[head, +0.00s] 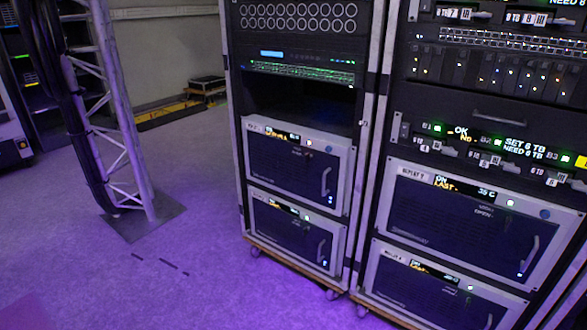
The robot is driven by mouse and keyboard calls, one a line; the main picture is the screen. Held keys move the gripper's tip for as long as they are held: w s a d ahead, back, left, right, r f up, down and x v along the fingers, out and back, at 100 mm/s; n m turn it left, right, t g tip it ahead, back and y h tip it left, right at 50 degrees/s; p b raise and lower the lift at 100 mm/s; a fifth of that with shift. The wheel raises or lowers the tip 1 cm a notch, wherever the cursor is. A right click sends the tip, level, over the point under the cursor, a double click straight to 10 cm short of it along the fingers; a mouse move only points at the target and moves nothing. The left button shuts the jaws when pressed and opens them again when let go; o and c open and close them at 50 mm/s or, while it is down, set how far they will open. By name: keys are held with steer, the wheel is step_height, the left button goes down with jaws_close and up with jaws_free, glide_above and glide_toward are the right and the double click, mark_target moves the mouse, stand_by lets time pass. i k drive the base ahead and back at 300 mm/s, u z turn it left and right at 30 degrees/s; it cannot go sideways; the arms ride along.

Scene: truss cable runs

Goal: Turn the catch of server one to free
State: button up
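Four-sided server units with dark fronts and silver frames sit in two racks. The left rack holds an upper server (292,172) and a lower server (288,236). The right rack holds an upper server (440,222), with a plate reading "REPLAY" and an unclear number, and a lower server (415,295), partly cut off by the bottom edge. Each has a small lit display and a handle at its right side. I cannot read which one is server one. Small round parts show on the top strips, but I cannot tell which is a catch or how it is turned. My gripper is not in view.
A truss tower (118,120) with black cables stands on a flat base plate (143,217) at the left. The racks stand on wooden-edged wheeled bases. Carpet (190,260) is free in front of the left rack. A black case (207,84) lies at the back wall.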

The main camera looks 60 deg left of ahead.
mark_target(307, 156)
steer(key=u, duration=2.35)
